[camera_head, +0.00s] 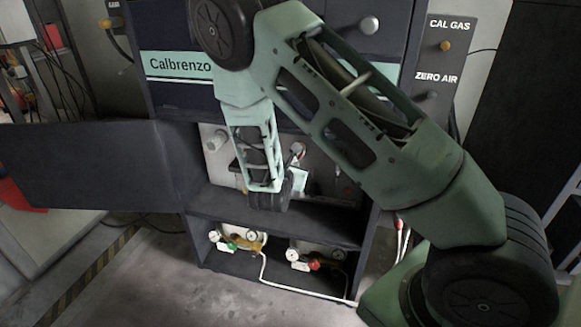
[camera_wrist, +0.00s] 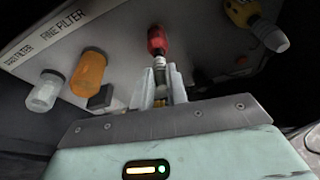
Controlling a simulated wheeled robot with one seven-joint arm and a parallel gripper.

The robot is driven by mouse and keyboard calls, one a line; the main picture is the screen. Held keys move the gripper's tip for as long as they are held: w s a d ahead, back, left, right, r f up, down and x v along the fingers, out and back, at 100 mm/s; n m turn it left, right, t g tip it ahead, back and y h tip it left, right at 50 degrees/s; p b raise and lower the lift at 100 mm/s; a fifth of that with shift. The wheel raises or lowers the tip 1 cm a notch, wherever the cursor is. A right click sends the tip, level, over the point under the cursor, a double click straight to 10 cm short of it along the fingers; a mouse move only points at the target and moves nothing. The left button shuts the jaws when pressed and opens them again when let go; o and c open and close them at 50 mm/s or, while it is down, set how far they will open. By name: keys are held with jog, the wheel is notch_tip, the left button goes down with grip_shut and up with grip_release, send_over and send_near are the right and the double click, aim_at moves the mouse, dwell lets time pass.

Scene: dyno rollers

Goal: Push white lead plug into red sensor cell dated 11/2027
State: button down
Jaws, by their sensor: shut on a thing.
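My gripper (camera_wrist: 160,82) is in the wrist view, its pale fingers shut on a small pale, metallic-looking piece (camera_wrist: 160,64). That piece is in line with a red cylindrical part (camera_wrist: 157,39) on the panel and seems to meet its end; I cannot tell whether it is the white lead plug or part of the red fitting. No date is readable on the red part. In the head view my gripper is at the cabinet's open middle bay, mostly hidden by my arm. A white lead (camera_head: 308,293) runs along the bottom shelf toward the right.
Clear (camera_wrist: 45,91) and orange (camera_wrist: 88,72) filter bowls stand left of the red part; a yellow fitting with a white end (camera_wrist: 258,24) is at upper right. The cabinet door (camera_head: 90,165) hangs open left. Gauged regulators (camera_head: 238,240) sit on the bottom shelf.

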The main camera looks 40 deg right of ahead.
jog(key=shift+w+d, duration=0.15)
jog(key=shift+d, duration=0.05)
jog(key=c, duration=1.3)
grip_release()
jog(key=p+v, duration=0.2)
jog(key=v, duration=1.5)
jog(key=shift+a, duration=0.2)
